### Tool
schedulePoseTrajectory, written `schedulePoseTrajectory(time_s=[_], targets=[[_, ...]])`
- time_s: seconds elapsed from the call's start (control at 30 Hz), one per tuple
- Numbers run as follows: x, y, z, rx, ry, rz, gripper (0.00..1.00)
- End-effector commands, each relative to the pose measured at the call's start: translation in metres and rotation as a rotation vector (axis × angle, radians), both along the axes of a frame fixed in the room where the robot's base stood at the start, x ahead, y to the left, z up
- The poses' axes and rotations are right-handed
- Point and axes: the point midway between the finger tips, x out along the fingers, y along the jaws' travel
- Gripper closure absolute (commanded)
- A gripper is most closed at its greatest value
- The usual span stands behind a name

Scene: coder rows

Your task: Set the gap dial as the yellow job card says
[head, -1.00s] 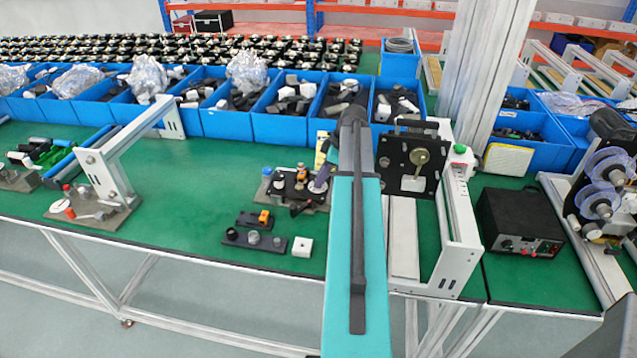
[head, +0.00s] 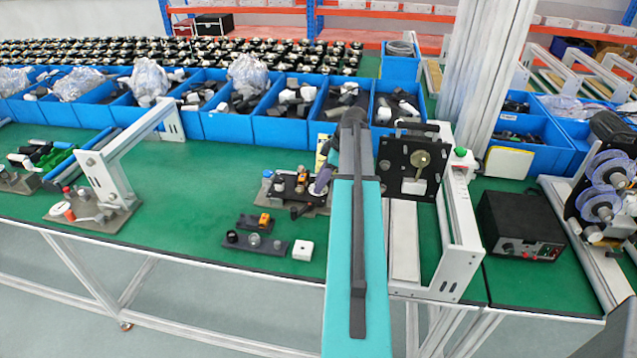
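A round brass-coloured dial (head: 420,159) sits on a black upright plate (head: 397,183) right of my arm; I cannot tell for sure that it is the gap dial, and no scale can be read. A narrow yellow card (head: 322,150) stands behind the small fixture (head: 285,190), partly hidden by my arm; its writing is too small to read.
A dark block strip (head: 256,242) and a white cube (head: 303,250) lie in front of the fixture. A white bracket (head: 125,170) stands left, a white frame (head: 460,235) right. Blue bins (head: 228,126) line the back. The green table (head: 185,205) is clear between bracket and fixture.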

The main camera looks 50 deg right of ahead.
Motion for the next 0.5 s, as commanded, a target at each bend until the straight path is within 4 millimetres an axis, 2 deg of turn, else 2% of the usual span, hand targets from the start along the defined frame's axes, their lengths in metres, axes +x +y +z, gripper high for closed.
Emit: schedulePoseTrajectory(time_s=[0.27, 0.5], targets=[[-0.003, -0.004, 0.009, -0.002, 0.000, -0.002, 0.62], [-0.011, -0.009, 0.031, -0.002, 0.000, -0.001, 0.62]])
